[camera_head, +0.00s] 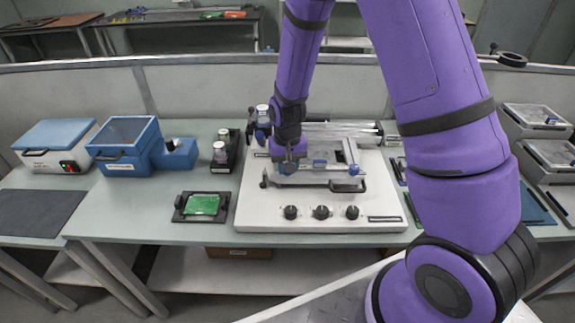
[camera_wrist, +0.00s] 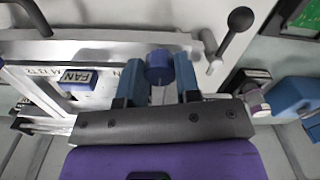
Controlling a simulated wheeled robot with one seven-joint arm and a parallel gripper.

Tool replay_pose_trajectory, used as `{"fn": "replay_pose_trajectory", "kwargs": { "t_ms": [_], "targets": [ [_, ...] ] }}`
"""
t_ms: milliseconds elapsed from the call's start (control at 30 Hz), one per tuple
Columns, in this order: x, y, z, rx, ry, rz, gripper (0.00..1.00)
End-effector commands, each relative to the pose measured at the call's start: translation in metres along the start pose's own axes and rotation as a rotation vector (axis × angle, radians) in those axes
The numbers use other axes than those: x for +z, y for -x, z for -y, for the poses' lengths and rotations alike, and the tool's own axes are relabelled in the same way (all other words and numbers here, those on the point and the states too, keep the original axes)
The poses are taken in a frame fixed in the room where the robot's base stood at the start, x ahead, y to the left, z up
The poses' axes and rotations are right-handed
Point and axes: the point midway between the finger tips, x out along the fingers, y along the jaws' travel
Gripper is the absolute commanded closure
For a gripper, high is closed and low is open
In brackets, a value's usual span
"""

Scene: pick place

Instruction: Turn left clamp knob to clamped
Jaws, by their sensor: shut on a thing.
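The left clamp knob (camera_wrist: 159,68) is a round blue knob on the pale metal bar of the fixture. In the wrist view it sits between the two blue fingers of my gripper (camera_wrist: 158,80), which is shut on it. In the head view my gripper (camera_head: 289,160) points down at the left end of the clamp bar, and I cannot make out this knob there. The right clamp knob (camera_head: 354,170) is blue and stands free at the bar's other end. The white fixture base (camera_head: 240,205) carries the bar. I cannot read the knob's turn angle.
A lever with a black ball (camera_wrist: 240,18) stands close beside the held knob. Black dials (camera_head: 321,212) line the fixture's front. A green board (camera_head: 202,205) and blue box (camera_head: 126,146) are to the left.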

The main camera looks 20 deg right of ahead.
Motion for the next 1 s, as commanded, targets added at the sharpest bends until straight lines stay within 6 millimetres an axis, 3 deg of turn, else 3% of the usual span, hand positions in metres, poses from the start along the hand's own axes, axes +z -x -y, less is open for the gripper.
{"fn": "replay_pose_trajectory", "kwargs": {
  "t_ms": [267,300,400,767,1000],
  "targets": [
    [-0.001,0.001,0.0,-0.001,0.0,-0.003,0.93],
    [-0.001,0.001,0.0,-0.001,0.0,-0.003,0.62],
    [-0.001,0.0,0.0,-0.001,0.0,-0.002,0.44],
    [0.0,0.004,0.0,0.0,0.001,-0.001,0.44],
    [-0.001,0.038,0.001,-0.002,0.001,-0.005,0.44]
  ]
}}
